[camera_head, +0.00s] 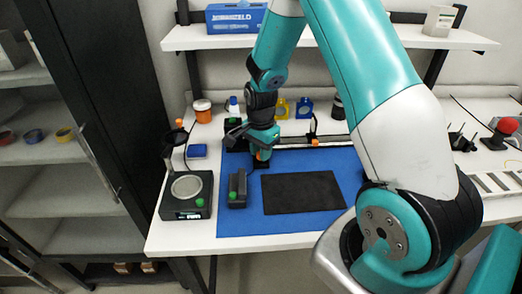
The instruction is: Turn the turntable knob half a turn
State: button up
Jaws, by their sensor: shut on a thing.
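My gripper (262,154) points down at the back left of the blue mat, at the left end of a dark rail (330,139). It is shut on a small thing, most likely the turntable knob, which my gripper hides. An orange bit shows at the fingertips. A black block (234,143) stands just left of my gripper, partly covered by it. Whether the turntable has turned cannot be seen.
The blue mat (235,222) carries a black pad (302,193) and a small black device (238,189) in front of my gripper. A scale-like device (186,187) stands at left. My arm covers the right side.

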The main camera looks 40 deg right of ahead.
jog(key=o, duration=0.9)
jog(key=shift+a, duration=0.1)
jog(key=shift+r, duration=0.15)
notch_tip(320, 180, up, 17)
jog(key=shift+r+b, duration=0.1)
jog(key=shift+b, duration=0.8)
